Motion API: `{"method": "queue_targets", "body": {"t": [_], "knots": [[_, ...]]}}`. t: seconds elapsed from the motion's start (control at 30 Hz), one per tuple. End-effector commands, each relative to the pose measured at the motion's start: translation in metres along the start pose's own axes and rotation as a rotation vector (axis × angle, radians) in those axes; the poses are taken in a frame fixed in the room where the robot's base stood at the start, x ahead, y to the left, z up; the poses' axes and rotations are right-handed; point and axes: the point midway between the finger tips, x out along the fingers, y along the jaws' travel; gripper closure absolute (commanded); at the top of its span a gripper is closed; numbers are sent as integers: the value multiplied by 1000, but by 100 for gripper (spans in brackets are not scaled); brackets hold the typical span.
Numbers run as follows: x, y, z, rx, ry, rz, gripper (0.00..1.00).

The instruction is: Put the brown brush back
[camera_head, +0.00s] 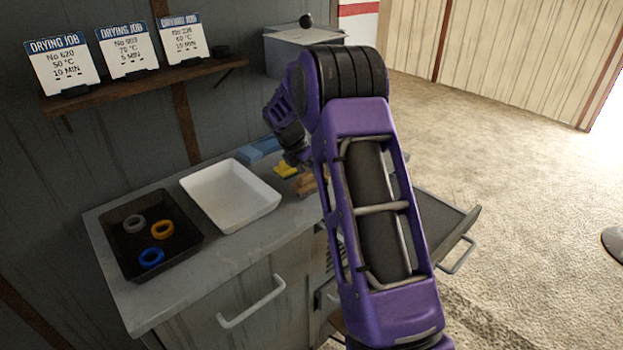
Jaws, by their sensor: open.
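A brown block-like thing (305,186), which looks like the brown brush, lies on the grey counter (250,238). My purple arm hides its right part. My gripper (297,158) points down just behind and above it, beside a small yellow piece (286,171). The fingertips are small and partly hidden, and I cannot make out whether they touch anything. The gripper is open, and I see nothing held in it.
A white tray (196,197) and a black tray (118,254) with grey, orange and blue rings stand left on the counter. A blue thing (262,149) lies behind. A drawer (452,215) is open at right. A grey box (290,65) stands behind. Job cards line the shelf (150,82).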

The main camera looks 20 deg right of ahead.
Motion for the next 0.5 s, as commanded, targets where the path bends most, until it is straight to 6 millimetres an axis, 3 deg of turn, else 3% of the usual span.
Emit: {"method": "queue_targets", "body": {"t": [0.3,0.5], "knots": [[-70,1,0,-1,-1,3,15],[-98,0,0,0,0,1,15]]}}
